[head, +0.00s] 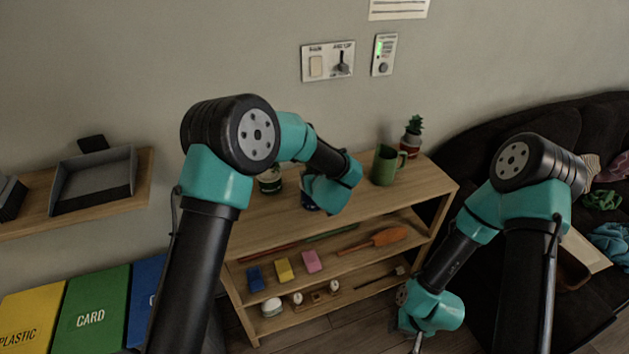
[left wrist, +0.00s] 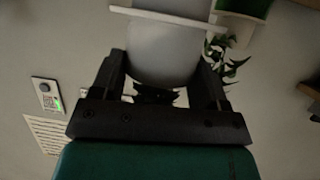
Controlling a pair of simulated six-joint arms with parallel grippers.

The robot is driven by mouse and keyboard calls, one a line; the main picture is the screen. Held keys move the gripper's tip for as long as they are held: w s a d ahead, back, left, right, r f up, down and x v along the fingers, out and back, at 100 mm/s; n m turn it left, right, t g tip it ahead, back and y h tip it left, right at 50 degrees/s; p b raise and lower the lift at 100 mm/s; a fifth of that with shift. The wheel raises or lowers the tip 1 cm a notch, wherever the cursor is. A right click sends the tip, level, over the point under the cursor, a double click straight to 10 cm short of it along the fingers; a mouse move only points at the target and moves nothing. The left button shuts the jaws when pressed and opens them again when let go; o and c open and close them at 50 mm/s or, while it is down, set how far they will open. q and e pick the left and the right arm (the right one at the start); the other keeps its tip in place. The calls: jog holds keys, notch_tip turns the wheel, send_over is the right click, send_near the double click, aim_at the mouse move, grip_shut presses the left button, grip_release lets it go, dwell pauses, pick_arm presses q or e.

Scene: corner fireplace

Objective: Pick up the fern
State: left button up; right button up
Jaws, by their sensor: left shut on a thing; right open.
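My left gripper (left wrist: 160,85) is shut on a pale grey pot (left wrist: 165,50) with a light rim or saucer (left wrist: 168,19). Dark, spiky growth (left wrist: 155,95) shows at its other end; I cannot tell for sure that it is the fern. In the head view my left arm hides the fingers and most of what they hold, above the shelf unit. A plant with narrow green leaves (left wrist: 226,60) is beside the held pot in the left wrist view. A partly hidden potted plant (head: 270,181) stands left of my left wrist. My right gripper (head: 417,343) is open, low at the right.
Coloured blocks and an orange tool (head: 382,238) lie on lower shelves. A dark sofa (head: 470,150) stands right; bins (head: 90,311) stand left.

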pick_arm(q)
jog(key=shift+r, duration=0.75)
jog(key=s+r, duration=0.1)
jog(key=s, duration=1.5)
jog(key=shift+d+r, duration=0.15)
jog(key=shift+d, duration=0.25)
